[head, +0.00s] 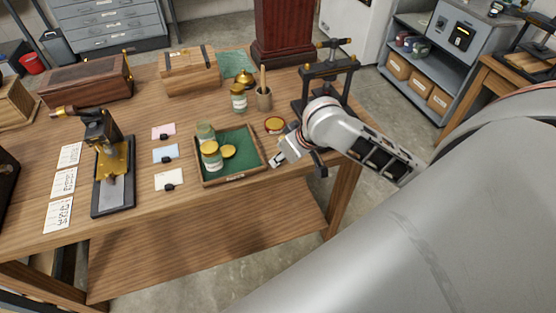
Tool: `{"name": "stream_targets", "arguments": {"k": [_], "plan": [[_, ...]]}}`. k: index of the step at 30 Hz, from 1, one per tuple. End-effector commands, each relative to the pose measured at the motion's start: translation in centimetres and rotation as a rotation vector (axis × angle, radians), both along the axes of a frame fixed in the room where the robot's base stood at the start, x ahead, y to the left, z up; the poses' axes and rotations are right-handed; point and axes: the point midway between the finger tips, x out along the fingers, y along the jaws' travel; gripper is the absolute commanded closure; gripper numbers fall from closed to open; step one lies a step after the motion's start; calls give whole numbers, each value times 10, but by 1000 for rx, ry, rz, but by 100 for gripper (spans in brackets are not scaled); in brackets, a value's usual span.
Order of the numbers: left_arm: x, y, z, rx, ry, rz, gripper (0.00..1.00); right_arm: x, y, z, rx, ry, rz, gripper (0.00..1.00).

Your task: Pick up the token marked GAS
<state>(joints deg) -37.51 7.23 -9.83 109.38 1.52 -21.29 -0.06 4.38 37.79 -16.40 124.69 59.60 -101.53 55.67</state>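No lettering GAS can be read in the head view, so I cannot tell which thing is the token. A round red-and-gold piece (275,125) lies on the table just right of the tray. My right gripper (282,160) is low beside the tray's right edge; its fingers are small and partly hidden, so their opening is unclear. My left gripper is not in view.
Three coloured cards with small black pieces lie left of the tray, the white one (163,177) nearest. A brass stamping press (118,162) stands further left. A black screw press (327,73) stands behind my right arm.

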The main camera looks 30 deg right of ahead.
Motion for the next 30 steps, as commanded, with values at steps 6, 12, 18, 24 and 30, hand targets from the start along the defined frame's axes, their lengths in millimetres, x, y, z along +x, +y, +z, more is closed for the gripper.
{"name": "stream_targets", "arguments": {"k": [6, 12, 18, 24, 30], "plan": [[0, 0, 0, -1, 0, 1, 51, 5, 1, -9, -2, -1, 1, 74], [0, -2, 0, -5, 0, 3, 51, 5, 1, -8, -2, -1, 1, 90], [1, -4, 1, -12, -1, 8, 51, 5, 1, -8, -2, -1, 1, 96], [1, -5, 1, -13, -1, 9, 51, 5, 1, -7, -2, -1, 1, 96], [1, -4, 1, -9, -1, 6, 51, 6, 0, 4, -3, -4, 2, 96]]}}
